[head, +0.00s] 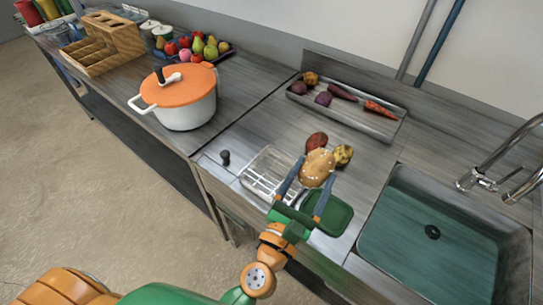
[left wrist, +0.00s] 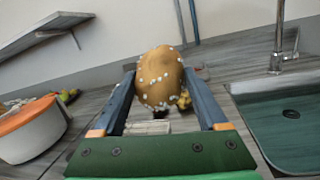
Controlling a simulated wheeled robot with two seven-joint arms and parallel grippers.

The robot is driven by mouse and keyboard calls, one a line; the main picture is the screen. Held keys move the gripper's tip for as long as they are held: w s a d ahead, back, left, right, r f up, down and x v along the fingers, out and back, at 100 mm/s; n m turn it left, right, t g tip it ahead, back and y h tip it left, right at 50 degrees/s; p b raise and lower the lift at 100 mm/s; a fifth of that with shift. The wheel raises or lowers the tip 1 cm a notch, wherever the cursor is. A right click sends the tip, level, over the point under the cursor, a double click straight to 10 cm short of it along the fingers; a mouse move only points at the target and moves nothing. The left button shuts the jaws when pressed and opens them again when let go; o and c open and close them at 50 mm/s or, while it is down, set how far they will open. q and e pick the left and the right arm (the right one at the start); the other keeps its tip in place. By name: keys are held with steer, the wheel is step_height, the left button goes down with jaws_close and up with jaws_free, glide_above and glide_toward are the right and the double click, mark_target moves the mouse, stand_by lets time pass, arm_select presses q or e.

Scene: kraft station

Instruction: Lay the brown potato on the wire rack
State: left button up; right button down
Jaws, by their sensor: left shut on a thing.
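The brown potato (head: 317,167), tan with pale specks, is held between the fingers of my left gripper (head: 304,178), above the counter. The left wrist view also shows the potato (left wrist: 159,78) between both fingers of the gripper (left wrist: 161,85). The white wire rack (head: 268,172) lies on the counter just left of the gripper in the head view. In the left wrist view a pale part of the rack (left wrist: 147,127) shows below the potato. My right gripper is not in view.
A green board (head: 331,214) lies right of the rack, beside the sink (head: 432,250). A reddish potato (head: 316,141) and a yellow lumpy one (head: 343,155) lie behind. A tray (head: 352,121) holds several vegetables. A white pot (head: 186,112) with orange lid stands left.

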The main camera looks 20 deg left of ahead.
arm_select(q)
steer(key=w+a+f+b, duration=0.3)
steer(key=w+a+f, duration=0.2)
steer(key=a, duration=0.2)
steer(key=b, duration=0.4)
glide_above(273, 178)
steer(key=f, duration=0.4)
steer(key=shift+s+d+f, duration=0.2)
steer(key=shift+d+f, duration=0.05)
steer(key=shift+d, duration=0.05)
steer(key=f+b, duration=0.3)
steer(key=shift+w+a+f, duration=0.15)
steer(key=shift+w+a, duration=0.05)
steer(key=shift+a, duration=0.1)
steer(key=shift+f+b, duration=0.2)
steer(key=shift+b, duration=0.15)
steer(key=shift+r, duration=0.2)
steer(key=shift+f, duration=0.25)
steer(key=o, duration=1.4)
steer(key=shift+r, duration=0.1)
steer(key=shift+d, duration=0.1)
steer(key=shift+r, duration=0.1)
